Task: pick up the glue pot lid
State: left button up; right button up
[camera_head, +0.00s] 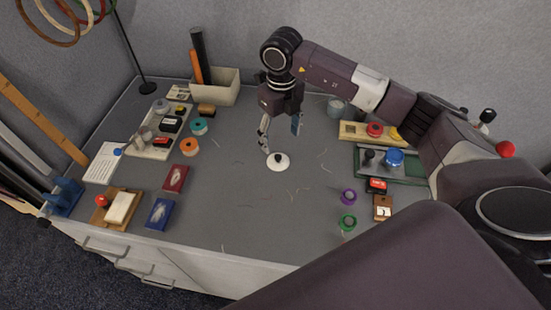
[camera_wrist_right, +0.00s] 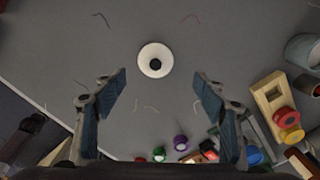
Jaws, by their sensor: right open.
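The glue pot lid (camera_head: 278,161) is a white disc with a dark knob, lying flat on the grey table in the middle of the head view. In the right wrist view the lid (camera_wrist_right: 155,60) is ahead of the fingertips, near the middle between them sideways. My right gripper (camera_head: 280,133) points down above and just behind the lid, open and empty. Its two fingers stand wide apart in the right wrist view (camera_wrist_right: 160,84), not touching the lid. My left gripper is not in view.
Table space around the lid is clear apart from thin thread scraps. Tape rolls (camera_head: 348,196) and a wooden block (camera_head: 382,207) lie to the right. A green tray (camera_head: 415,170) and a grey cup (camera_head: 336,107) stand farther right. Red (camera_head: 176,178) and blue boxes (camera_head: 161,213) lie left.

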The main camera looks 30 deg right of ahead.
aim_at(278, 156)
jog(key=shift+s+a+f, duration=0.15)
jog(key=shift+a, duration=0.05)
jog(key=shift+f, duration=0.35)
jog(key=f+p, duration=0.2)
jog(key=f, duration=0.4)
jog(key=shift+a+f+p, duration=0.15)
jog(key=shift+a+p, duration=0.05)
jog(key=shift+p, duration=0.15)
jog(key=shift+f, duration=0.35)
jog(key=shift+c, duration=0.4)
jog(key=c, duration=0.9)
